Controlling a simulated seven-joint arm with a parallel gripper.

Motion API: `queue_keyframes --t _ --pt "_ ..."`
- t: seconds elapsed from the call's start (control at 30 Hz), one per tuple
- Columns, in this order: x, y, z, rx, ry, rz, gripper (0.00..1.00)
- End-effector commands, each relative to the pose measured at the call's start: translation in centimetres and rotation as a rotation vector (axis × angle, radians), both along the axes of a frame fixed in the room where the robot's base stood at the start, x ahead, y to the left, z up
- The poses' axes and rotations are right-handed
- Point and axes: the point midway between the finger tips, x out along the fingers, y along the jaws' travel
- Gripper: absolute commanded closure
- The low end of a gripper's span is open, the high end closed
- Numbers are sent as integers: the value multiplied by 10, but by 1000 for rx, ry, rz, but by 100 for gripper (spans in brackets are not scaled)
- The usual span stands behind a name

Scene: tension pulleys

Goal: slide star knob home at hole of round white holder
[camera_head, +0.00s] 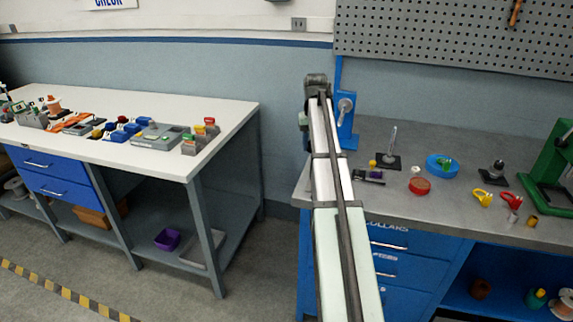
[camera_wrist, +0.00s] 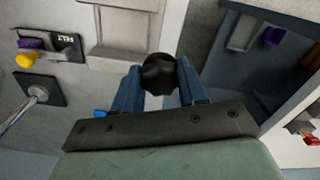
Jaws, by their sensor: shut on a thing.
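In the wrist view my gripper (camera_wrist: 159,82) has its blue fingers closed on the dark star knob (camera_wrist: 159,70), held between the fingertips. The knob's lobed outline shows; its far side and any stem are hidden. In the head view my arm reaches over the left end of the grey bench, and the fingers and knob cannot be made out. A small whitish piece (camera_head: 416,170) on the bench is too small to identify.
A blue upright bracket (camera_head: 346,122) stands close right of my arm's end. A black base with an upright rod (camera_head: 389,158) stands on the grey bench, also in the wrist view (camera_wrist: 38,91).

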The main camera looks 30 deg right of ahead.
Motion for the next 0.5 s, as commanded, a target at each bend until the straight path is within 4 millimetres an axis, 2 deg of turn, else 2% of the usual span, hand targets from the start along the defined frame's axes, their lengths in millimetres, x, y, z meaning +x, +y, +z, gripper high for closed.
queue_keyframes --t 0.03,0.5 --pt "-5 -20 5 0 -1 -25 100" --pt "-71 -186 9 1 1 -218 100"
